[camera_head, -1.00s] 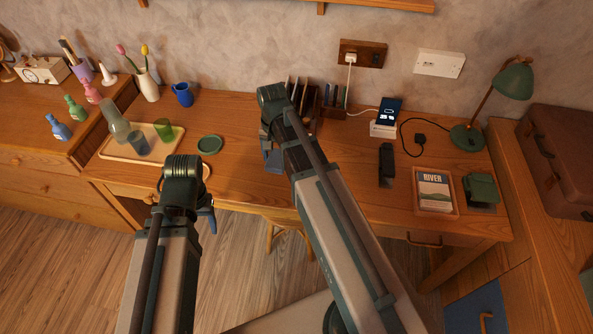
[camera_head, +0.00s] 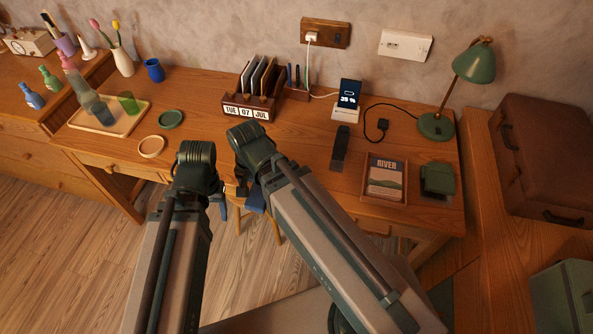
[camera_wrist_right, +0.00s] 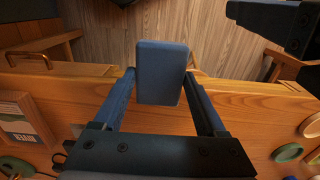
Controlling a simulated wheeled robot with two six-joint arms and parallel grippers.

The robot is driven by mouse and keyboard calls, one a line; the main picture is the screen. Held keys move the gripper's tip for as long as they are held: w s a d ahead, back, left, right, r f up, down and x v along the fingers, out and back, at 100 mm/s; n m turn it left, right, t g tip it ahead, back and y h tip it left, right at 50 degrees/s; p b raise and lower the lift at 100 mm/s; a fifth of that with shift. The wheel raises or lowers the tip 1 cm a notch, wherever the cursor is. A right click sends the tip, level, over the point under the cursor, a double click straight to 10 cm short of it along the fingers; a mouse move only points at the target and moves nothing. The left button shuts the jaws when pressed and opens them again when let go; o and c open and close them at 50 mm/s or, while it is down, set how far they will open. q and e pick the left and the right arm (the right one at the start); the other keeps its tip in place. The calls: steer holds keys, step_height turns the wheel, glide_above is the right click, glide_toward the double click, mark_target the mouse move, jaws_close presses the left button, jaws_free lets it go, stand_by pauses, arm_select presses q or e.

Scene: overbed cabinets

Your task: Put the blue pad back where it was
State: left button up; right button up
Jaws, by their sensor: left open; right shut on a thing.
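The blue pad (camera_wrist_right: 160,72) is a blue-grey rounded block in the right wrist view. My right gripper (camera_wrist_right: 160,88) is shut on it, with one finger on each side. It is held near the desk's front edge, with floor showing beyond it. In the head view a bit of the pad (camera_head: 254,203) shows below my right wrist, mostly hidden by the arm. My left gripper (camera_head: 219,206) is open beside it, in front of the desk edge, largely hidden by its own wrist.
The desk (camera_head: 215,145) has clear room in its middle. A calendar organizer (camera_head: 248,112) stands at the back. A phone on a stand (camera_head: 348,98), dark strip (camera_head: 340,148), book tray (camera_head: 385,180) and green lamp (camera_head: 437,126) are to the right. A tray with cups (camera_head: 110,120) is left.

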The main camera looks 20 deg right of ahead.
steer(key=shift+s, duration=0.3)
steer(key=w+d, duration=0.3)
steer(key=w, duration=0.1)
steer(key=w+d+f+b, duration=0.1)
steer(key=w+d, duration=0.2)
steer(key=w, duration=0.1)
steer(key=w+d, duration=0.3)
steer(key=w, duration=0.1)
steer(key=shift+d+f, duration=0.2)
steer(key=shift+f, duration=0.05)
steer(key=f+b, duration=0.2)
steer(key=b, duration=0.1)
steer(key=f+b, duration=0.1)
steer(key=f, duration=0.1)
steer(key=shift+w+d, duration=0.25)
steer(key=shift+w, duration=0.1)
steer(key=shift+r, duration=0.2)
steer(key=shift+f, duration=0.15)
steer(key=o, duration=0.8)
steer(key=shift+c, duration=0.2)
steer(key=o, duration=0.4)
